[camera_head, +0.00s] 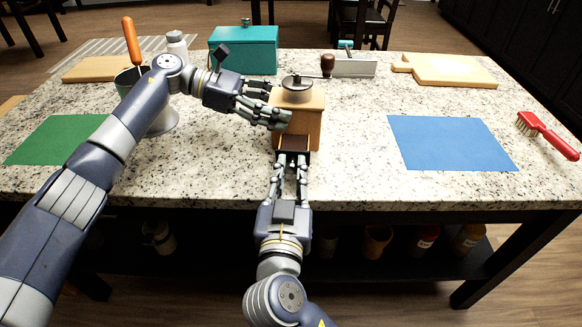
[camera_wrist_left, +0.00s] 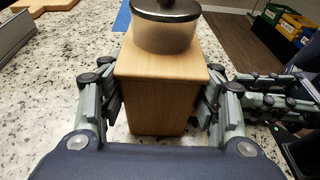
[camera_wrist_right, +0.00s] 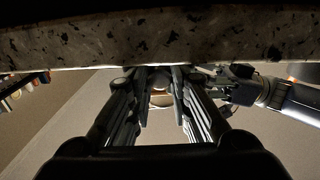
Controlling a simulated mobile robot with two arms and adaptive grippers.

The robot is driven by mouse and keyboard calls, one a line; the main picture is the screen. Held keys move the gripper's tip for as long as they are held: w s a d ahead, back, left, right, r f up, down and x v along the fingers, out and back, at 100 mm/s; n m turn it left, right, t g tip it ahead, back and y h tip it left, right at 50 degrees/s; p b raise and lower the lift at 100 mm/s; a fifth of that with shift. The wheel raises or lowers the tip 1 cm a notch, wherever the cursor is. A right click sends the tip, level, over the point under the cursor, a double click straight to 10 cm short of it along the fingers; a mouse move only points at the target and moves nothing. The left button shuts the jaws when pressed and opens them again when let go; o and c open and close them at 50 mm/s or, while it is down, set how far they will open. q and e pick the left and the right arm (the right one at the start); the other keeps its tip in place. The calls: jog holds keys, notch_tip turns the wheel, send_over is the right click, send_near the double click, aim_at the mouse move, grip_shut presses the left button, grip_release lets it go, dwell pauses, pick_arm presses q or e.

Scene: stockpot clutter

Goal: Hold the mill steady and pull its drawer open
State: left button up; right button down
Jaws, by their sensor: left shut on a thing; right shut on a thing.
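The mill (camera_head: 311,101) is a light wooden box with a metal dome and a dark-knobbed crank on top. It stands upright near the counter's front edge. My left gripper (camera_head: 278,103) is shut on its body from the left. In the left wrist view the fingers press on both sides of the mill (camera_wrist_left: 158,100). The dark drawer (camera_head: 293,143) sticks out of the mill's front towards me. My right gripper (camera_head: 291,165) is shut at the drawer's front; the fingers hide its handle. In the right wrist view my right gripper (camera_wrist_right: 160,92) closes around a small, dim part.
Behind stand a teal box (camera_head: 243,50) and a grey-white block-like container (camera_head: 352,66). A cutting board (camera_head: 450,70), blue mat (camera_head: 450,143) and red brush (camera_head: 548,134) lie right. A green mat (camera_head: 60,138) lies left.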

jog(key=shift+s, duration=0.1)
jog(key=c, duration=1.4)
grip_release()
